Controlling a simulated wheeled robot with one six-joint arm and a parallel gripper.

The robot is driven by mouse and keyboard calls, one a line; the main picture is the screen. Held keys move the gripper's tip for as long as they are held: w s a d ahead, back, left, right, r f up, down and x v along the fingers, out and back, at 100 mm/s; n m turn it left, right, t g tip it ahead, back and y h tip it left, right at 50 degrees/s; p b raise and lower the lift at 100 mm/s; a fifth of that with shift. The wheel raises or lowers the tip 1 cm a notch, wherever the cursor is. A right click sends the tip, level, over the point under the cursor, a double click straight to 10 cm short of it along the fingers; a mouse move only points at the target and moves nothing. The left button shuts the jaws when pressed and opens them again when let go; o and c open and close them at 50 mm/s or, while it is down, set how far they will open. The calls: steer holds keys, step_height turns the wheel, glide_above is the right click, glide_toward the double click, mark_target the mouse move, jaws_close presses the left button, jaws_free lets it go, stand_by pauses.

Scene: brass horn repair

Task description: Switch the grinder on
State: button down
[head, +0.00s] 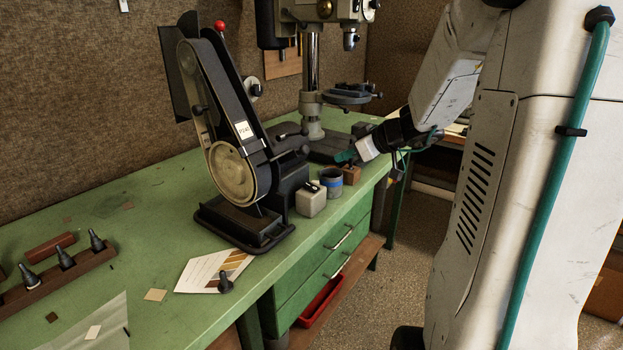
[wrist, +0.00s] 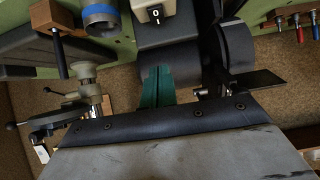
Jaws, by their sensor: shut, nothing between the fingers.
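The belt grinder (head: 228,135), black with a tall sanding belt and a round wheel, stands on the green bench. A small pale switch box (head: 311,200) sits right of its base. In the wrist view the box (wrist: 172,28) shows a black rocker marked 0 and I; I cannot tell which side is pressed. My gripper (head: 345,157) has teal fingers, shut and empty, behind and to the right of the box, apart from it. In the wrist view the gripper (wrist: 154,86) points toward the box, and the grinder (wrist: 232,48) is on the right.
A grey tin with a blue band (head: 331,182) stands close beside the box. A wooden block (head: 352,174) is behind the tin. A drill press (head: 313,100) stands farther back.

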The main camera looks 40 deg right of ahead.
steer(key=shift+a, duration=0.1)
glide_above(314, 187)
steer(key=f, duration=0.6)
steer(key=shift+s, duration=0.35)
step_height(314, 187, down, 2)
steer(key=shift+w+f, duration=0.1)
steer(key=shift+f, duration=0.05)
steer(key=shift+w+f, duration=0.1)
steer(key=shift+f, duration=0.5)
steer(key=shift+w+a+f+g, duration=0.1)
steer(key=shift+f+g, duration=0.1)
steer(key=shift+g, duration=0.2)
steer(key=shift+w+a+r, duration=0.15)
steer(key=shift+w, duration=0.2)
steer(key=shift+w+a+r, duration=0.1)
steer(key=shift+w, duration=0.25)
